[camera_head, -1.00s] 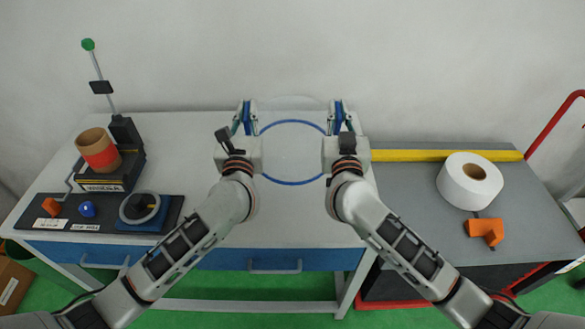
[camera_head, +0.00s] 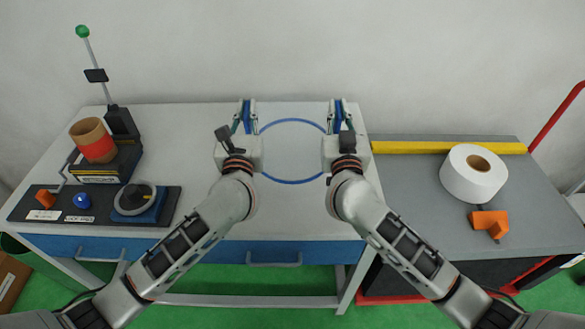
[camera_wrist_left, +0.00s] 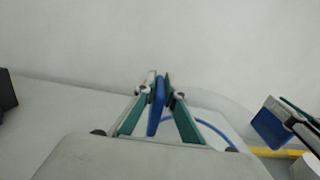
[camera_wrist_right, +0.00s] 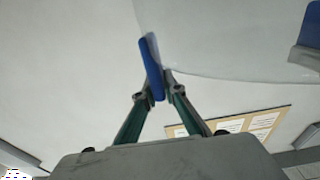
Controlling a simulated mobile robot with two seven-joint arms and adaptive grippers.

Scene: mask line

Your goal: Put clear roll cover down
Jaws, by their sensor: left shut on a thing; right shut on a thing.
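The clear roll cover (camera_head: 292,182) is see-through with a blue ring rim and a blue handle on each side. It is between my two grippers, in front of the white table's (camera_head: 215,225) top in the head view; I cannot tell whether its rim touches the table. My left gripper (camera_head: 246,112) is shut on the left blue handle, which shows between its fingers in the left wrist view (camera_wrist_left: 157,108). My right gripper (camera_head: 339,112) is shut on the right blue handle, which also shows in the right wrist view (camera_wrist_right: 151,65).
A grey bench (camera_head: 410,190) on the right bears a white roll (camera_head: 463,185), an orange bracket (camera_head: 489,222) and a yellow bar (camera_head: 440,147). On the table's left are a brown roll (camera_head: 92,135) on a black stand and a control panel (camera_head: 105,208). The table's middle looks clear.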

